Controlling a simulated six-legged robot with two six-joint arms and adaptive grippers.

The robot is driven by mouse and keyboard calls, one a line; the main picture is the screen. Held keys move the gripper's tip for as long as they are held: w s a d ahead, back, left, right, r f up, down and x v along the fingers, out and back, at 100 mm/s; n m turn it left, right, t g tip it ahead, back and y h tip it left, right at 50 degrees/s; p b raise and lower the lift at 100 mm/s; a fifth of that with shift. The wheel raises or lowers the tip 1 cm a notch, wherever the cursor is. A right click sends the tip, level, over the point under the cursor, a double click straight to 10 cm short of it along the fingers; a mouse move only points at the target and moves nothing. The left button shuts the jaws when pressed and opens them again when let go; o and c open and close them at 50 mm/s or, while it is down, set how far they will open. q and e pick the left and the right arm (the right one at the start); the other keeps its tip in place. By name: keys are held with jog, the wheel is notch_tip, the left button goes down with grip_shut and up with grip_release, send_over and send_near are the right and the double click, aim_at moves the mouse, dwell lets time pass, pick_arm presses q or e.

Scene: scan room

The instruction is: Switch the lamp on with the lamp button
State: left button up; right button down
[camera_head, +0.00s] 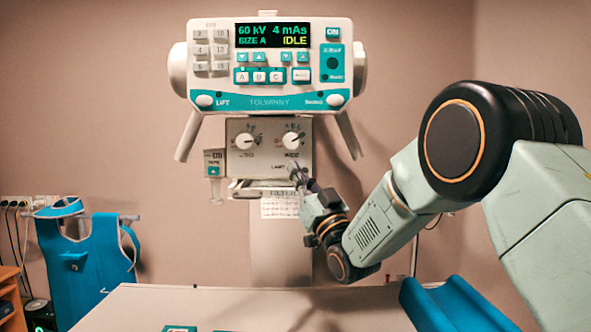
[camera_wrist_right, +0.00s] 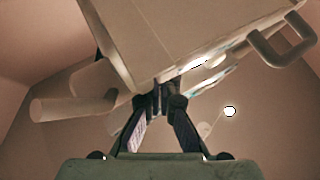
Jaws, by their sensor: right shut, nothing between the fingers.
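The collimator box (camera_head: 262,140) with two dials hangs under the control head, with a "LAMP" label (camera_head: 278,166) low on its front. My right gripper (camera_head: 302,178) comes in from the right, its shut fingertips at the lower right of the box, just right of that label. The lamp button is not distinguishable; the fingertips cover that spot. In the right wrist view the shut, empty fingers (camera_wrist_right: 160,98) point at the box (camera_wrist_right: 160,40), close to its edge; I cannot tell whether they touch. No lit lamp field is seen. My left gripper is not in view.
The control head (camera_head: 265,65) above shows "IDLE". A handle (camera_wrist_right: 285,45) sticks out from the box in the wrist view. The pale table (camera_head: 240,305) lies below, with a blue cushion (camera_head: 455,305) at its right. A blue apron (camera_head: 85,260) hangs at the left.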

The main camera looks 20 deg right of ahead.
jog(key=shift+r, duration=0.1)
jog(key=shift+w, duration=0.15)
dwell(0.5)
jog(key=shift+s+a+b, duration=0.15)
jog(key=shift+s+b, duration=0.2)
jog(key=shift+s, duration=0.55)
jog(key=shift+a, duration=0.1)
